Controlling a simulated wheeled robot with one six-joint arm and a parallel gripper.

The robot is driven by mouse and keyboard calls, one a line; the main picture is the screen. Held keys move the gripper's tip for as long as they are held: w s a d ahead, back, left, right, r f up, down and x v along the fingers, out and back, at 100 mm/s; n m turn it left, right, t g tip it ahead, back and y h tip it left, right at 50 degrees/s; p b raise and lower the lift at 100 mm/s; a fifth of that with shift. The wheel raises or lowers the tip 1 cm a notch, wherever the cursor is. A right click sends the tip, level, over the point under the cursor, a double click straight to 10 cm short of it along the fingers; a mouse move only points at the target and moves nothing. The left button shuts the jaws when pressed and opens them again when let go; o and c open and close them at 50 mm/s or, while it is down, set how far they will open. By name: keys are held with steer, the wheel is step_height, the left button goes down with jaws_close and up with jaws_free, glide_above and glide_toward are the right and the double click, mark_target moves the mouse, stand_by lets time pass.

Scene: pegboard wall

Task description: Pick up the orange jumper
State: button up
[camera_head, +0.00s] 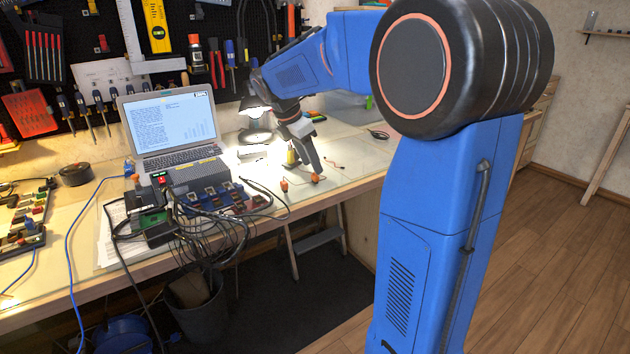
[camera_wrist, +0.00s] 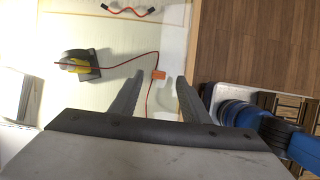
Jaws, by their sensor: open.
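The orange jumper shows in the wrist view as a small orange block (camera_wrist: 158,75) on the pale worktop, with a thin red wire running from it. My gripper (camera_wrist: 158,79) is open, one grey finger on each side of the block in that view, with gaps to both. How far the tips are above it is hard to tell. In the head view my gripper (camera_head: 311,168) points down over the front edge of the bench. Small orange spots show at its lower end and just left of it; I cannot tell which is the jumper.
A grey and yellow object (camera_wrist: 78,64) lies left of the jumper in the wrist view, with the red wire crossing it. A red and black wire (camera_wrist: 127,11) lies farther off. The laptop (camera_head: 172,122) and a cluttered electronics box (camera_head: 208,180) stand left on the bench.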

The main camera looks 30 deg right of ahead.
mark_target(313, 176)
steer(key=shift+x, duration=1.65)
steer(key=shift+w, duration=0.1)
jaws_close()
